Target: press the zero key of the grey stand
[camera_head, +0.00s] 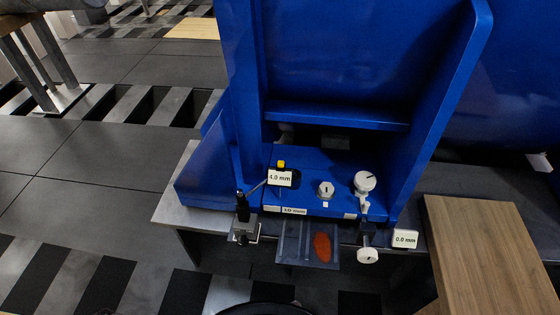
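No part clearly reads as a grey stand with a zero key. A small grey clamp-like base (242,238) with a black post (242,207) sits at the front left of the blue machine (330,178). A thin rod runs from the post towards a white display (280,178) reading "4.0 mm", with a yellow knob or button (281,163) just above it. On the right, a second white display (405,239) reads "0.0 mm". It is beside a dark block with a round whitish dial or knob (368,256). My gripper is not in view.
Two more whitish knobs (325,189) (365,182) stand on the blue ledge. A see-through tray with an orange-red patch (322,247) juts out at the front. A wooden top (490,255) is at right. Open tiled floor (100,165) lies left.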

